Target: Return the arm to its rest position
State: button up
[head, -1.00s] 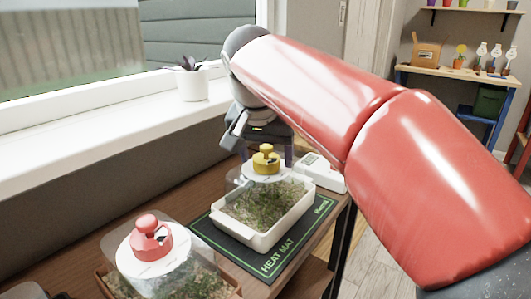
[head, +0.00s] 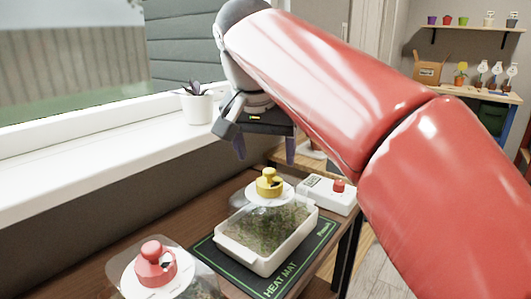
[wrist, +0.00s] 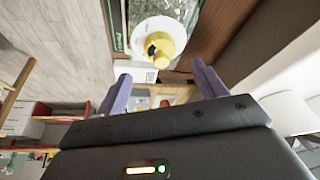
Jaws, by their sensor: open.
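My gripper (head: 266,155) hangs open and empty above the heat mat end of the table in the head view. Its two purple fingers stand apart, and they also show in the wrist view (wrist: 160,90). My red arm reaches in from the right. Below the gripper is a white tray (head: 262,262) of green seedlings with a clear lid topped by a yellow knob (head: 269,184). The yellow knob also shows in the wrist view (wrist: 165,48), beyond the fingertips and apart from them.
The tray stands on a dark heat mat (head: 318,255) beside a white controller box (head: 330,195) with a red knob. A second lid with a red knob (head: 155,264) is at front left. A potted plant (head: 197,105) stands on the windowsill (head: 110,135). Shelving is at the back right.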

jog(key=s+d+f+n, duration=0.1)
jog(key=s+d+f, duration=0.4)
jog(key=f, duration=0.2)
jog(key=s+d+f+n+t, duration=0.1)
jog(key=s+d+f, duration=0.4)
jog(key=f, duration=0.3)
jog(key=s+d+f+n+y, duration=0.1)
jog(key=s+d+f, duration=0.4)
jog(key=s+f, duration=0.2)
jog(key=shift+f, duration=0.75)
jog(key=shift+d, duration=0.1)
